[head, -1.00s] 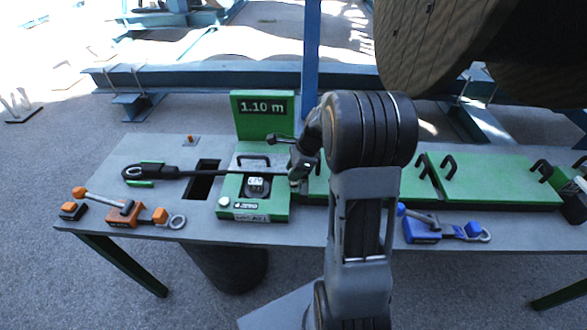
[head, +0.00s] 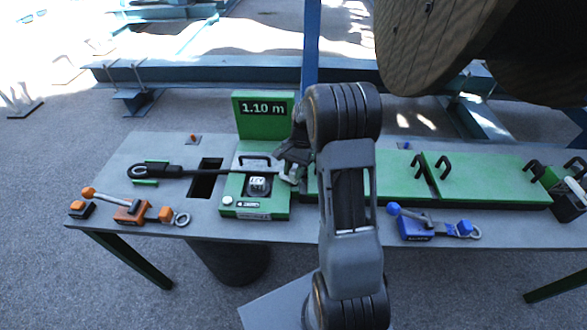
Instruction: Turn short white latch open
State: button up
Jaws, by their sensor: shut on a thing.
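My gripper (head: 291,171) is at the right end of the green measuring unit (head: 275,208), in the middle of the table. Its fingers are shut on a small pale piece (head: 289,180), which appears to be the short white latch. Fingers and wrist hide most of it, so its exact angle cannot be told.
The unit carries a display (head: 262,108) reading 1.10 m and a white button (head: 227,200). An orange lever tool (head: 130,211) lies left, a blue one (head: 418,228) right. Green covers (head: 480,180) with black handles lie right. A large wooden reel (head: 440,45) hangs over the back.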

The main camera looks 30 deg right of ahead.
jog(key=n, duration=0.2)
jog(key=n+g+h, duration=0.1)
jog(key=n, duration=0.1)
jog(key=shift+r+n+h+p, duration=0.1)
jog(key=shift+n+h+p, duration=0.2)
jog(key=shift+p, duration=0.05)
jog(key=shift+n, duration=0.3)
jog(key=o, duration=0.9)
jog(key=v, duration=1.3)
jog(key=shift+w+r, duration=0.25)
jog(key=shift+r, duration=0.05)
jog(key=shift+w, duration=0.1)
